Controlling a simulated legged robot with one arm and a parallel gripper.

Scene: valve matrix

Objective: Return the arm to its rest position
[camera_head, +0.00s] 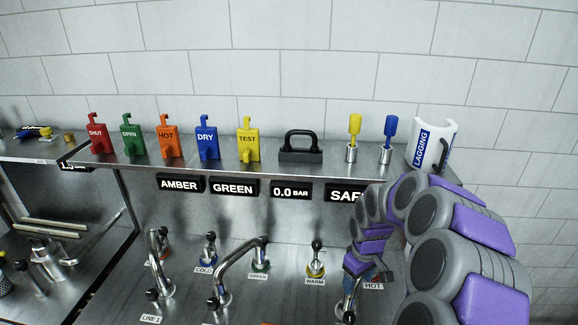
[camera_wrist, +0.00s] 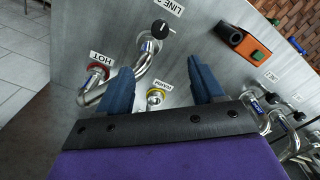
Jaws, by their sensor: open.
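My arm (camera_head: 450,240) is grey and purple. It reaches from the lower right of the head view over the right part of the bench. My gripper (camera_wrist: 162,84) shows in the wrist view as two blue fingers spread apart, with nothing held between them. A bent metal pipe (camera_wrist: 143,73) runs close by the left finger; I cannot tell whether they touch. A yellow-ringed fitting labelled WARM (camera_wrist: 156,97) lies beyond the gap between the fingers. In the head view the gripper end is low by the HOT label (camera_head: 373,286), partly hidden by my arm.
The shelf (camera_head: 320,173) holds coloured tags, a black handle (camera_head: 300,148), two brushes and a white LAGGING sleeve (camera_head: 431,146). Curved pipes (camera_head: 238,265) and valves stand below. A black knob (camera_wrist: 160,29) and an orange-and-black box (camera_wrist: 250,47) are near the gripper.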

